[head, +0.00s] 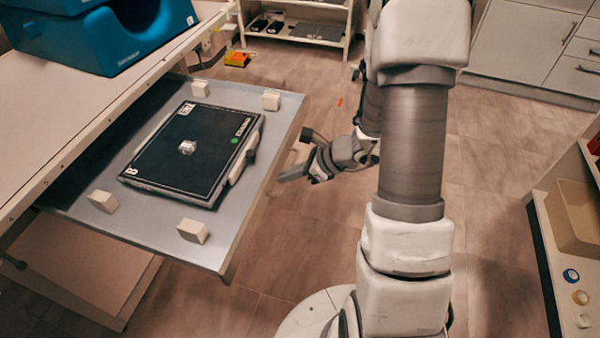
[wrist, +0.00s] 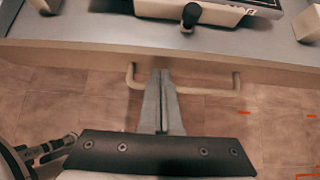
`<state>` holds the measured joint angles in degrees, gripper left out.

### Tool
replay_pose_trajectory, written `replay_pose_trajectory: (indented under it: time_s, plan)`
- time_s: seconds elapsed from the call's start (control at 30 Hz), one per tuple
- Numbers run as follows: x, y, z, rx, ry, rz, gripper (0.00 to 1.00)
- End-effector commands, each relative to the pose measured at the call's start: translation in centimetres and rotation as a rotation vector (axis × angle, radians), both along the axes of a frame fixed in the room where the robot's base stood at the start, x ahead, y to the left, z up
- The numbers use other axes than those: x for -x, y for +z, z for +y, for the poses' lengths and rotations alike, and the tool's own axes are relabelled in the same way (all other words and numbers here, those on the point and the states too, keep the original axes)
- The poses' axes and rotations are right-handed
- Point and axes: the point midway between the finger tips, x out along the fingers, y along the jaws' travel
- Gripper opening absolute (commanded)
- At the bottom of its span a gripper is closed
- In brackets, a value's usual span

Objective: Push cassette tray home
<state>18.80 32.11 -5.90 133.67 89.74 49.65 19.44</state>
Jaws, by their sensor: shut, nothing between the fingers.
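The cassette tray (head: 145,222) is a grey sheet that stands pulled out from under the table at the left. A black cassette (head: 200,150) lies on it, with several white blocks near the tray's corners. In the wrist view the tray's front edge (wrist: 70,55) crosses the picture, with a beige bar handle (wrist: 205,92) on it. My gripper (head: 281,178) is to the right of the tray's front edge in the head view. In the wrist view my gripper (wrist: 162,73) is shut and empty, its fingertips overlapping the handle bar. I cannot tell whether they touch.
A blue padded support (head: 110,35) sits on the white table (head: 50,110) above the tray. A shelf with a beige bin (head: 573,222) stands at the right. A white rack (head: 295,40) and cabinets (head: 520,45) are at the back. The floor between is mostly clear.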

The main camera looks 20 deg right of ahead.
Motion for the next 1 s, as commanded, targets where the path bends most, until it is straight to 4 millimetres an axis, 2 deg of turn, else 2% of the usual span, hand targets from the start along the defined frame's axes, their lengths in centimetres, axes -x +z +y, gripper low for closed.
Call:
replay_pose_trajectory:
  time_s: [0.13,0.67,0.87,1.0]
  plan:
    - [-0.5,-0.8,0.7,0.0,0.001,0.001,0.0]
    - [-0.8,-0.9,1.2,0.0,0.002,-0.001,0.0]
    - [-2.3,-1.0,3.4,-0.002,0.008,-0.003,0.0]
    - [-4.1,-1.0,6.0,-0.003,0.008,-0.004,0.0]
